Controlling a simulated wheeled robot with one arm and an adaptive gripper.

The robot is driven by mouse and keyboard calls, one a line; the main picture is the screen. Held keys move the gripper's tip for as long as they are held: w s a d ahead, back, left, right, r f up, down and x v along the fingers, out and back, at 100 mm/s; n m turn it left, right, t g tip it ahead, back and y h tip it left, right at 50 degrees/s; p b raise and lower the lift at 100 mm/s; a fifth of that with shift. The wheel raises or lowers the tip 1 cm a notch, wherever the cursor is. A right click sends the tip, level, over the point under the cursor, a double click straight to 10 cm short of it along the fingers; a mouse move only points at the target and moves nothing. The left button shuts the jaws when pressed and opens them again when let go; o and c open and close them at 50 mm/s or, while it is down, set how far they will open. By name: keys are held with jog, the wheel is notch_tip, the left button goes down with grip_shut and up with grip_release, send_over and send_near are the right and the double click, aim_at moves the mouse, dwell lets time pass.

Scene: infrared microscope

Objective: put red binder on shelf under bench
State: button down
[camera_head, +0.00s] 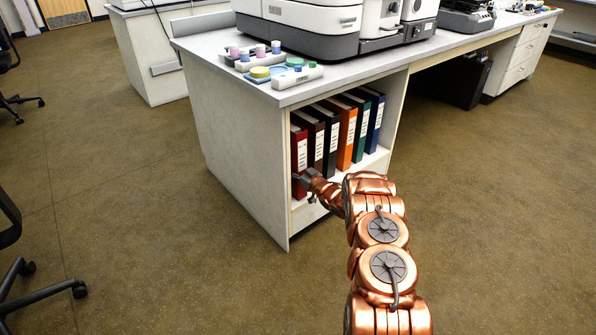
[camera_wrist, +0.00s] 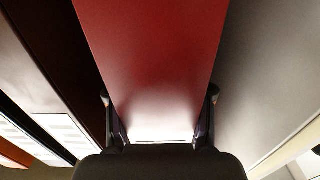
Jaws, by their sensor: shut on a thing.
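The red binder (camera_head: 299,155) stands upright at the left end of a row of binders on the shelf (camera_head: 362,165) under the bench. In the wrist view the red binder (camera_wrist: 152,60) fills the middle of the picture. My gripper (camera_head: 303,181) is at the lower front of the binder, at the shelf's front edge. In the wrist view my gripper (camera_wrist: 159,115) has one finger on each side of the binder and is shut on it. The binder's lower end is partly hidden behind my gripper.
Brown, black, orange (camera_head: 346,138), green and blue (camera_head: 376,122) binders stand to the right of the red one. The bench's white side panel (camera_head: 245,150) is close on its left. A microscope (camera_head: 330,25) and small containers stand on the bench top. The floor in front is clear.

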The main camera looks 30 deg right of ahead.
jog(key=shift+w+a+r, duration=0.1)
jog(key=shift+w+r, duration=0.05)
jog(key=shift+w, duration=0.2)
jog(key=shift+f, duration=0.25)
dwell(0.4)
jog(key=shift+c, duration=1.8)
grip_release()
jog(key=shift+f, duration=0.1)
jog(key=shift+o, duration=0.3)
jog(key=o, duration=0.3)
jog(key=shift+s, duration=0.1)
